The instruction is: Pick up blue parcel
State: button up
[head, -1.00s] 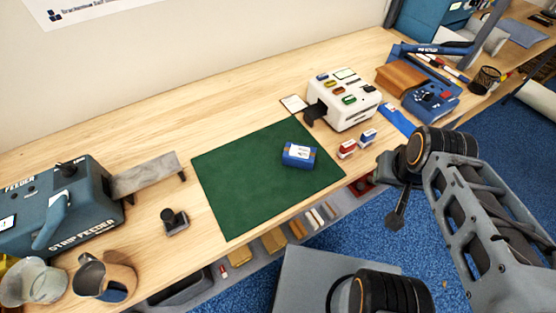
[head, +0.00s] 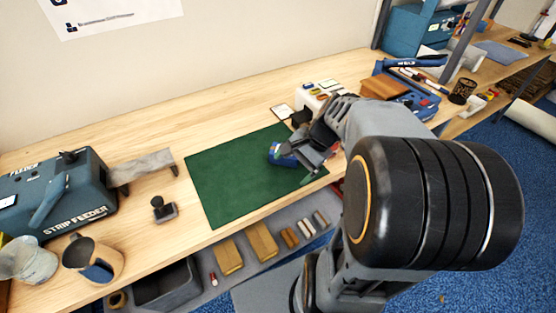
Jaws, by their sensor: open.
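The blue parcel (head: 276,154) lies on the right part of the green mat (head: 225,182) on the wooden bench. Only its left part shows; my gripper and wrist cover the rest. My gripper (head: 304,162) is open, low over the mat and just right of the parcel in the picture. I cannot tell whether a finger touches the parcel.
A white button machine (head: 312,98) stands behind my arm, partly hidden. A blue sealing device (head: 418,101) is farther right. The strip feeder (head: 58,191), a small black stamp (head: 163,209) and two jugs stand at the left. The left part of the mat is clear.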

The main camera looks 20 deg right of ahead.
jog(key=shift+o, duration=0.2)
jog(key=w+d+f+m+t+y+b, duration=0.1)
jog(key=w+d+f+m+t+y, duration=0.1)
jog(key=d+m, duration=0.4)
jog(key=shift+w+m+y, duration=0.3)
jog(key=shift+y, duration=0.3)
jog(key=d+m+t, duration=0.1)
jog(key=d, duration=0.1)
jog(key=w+d+m+t+y, duration=0.1)
jog(key=d+m, duration=0.1)
jog(key=d+f+m+t, duration=0.1)
jog(key=d+m+t, duration=0.1)
jog(key=shift+w+d+y+b, duration=0.15)
jog(key=shift+d+y+b, duration=0.15)
jog(key=shift+d+b, duration=0.1)
jog(key=shift+w+d+f+m+t, duration=0.2)
jog(key=shift+w+m+t, duration=0.1)
jog(key=shift+m, duration=0.2)
jog(key=x, duration=1.2)
jog(key=shift+w+a, duration=0.15)
jog(key=shift+w, duration=0.3)
jog(key=shift+c, duration=0.2)
jog(key=c, duration=1.1)
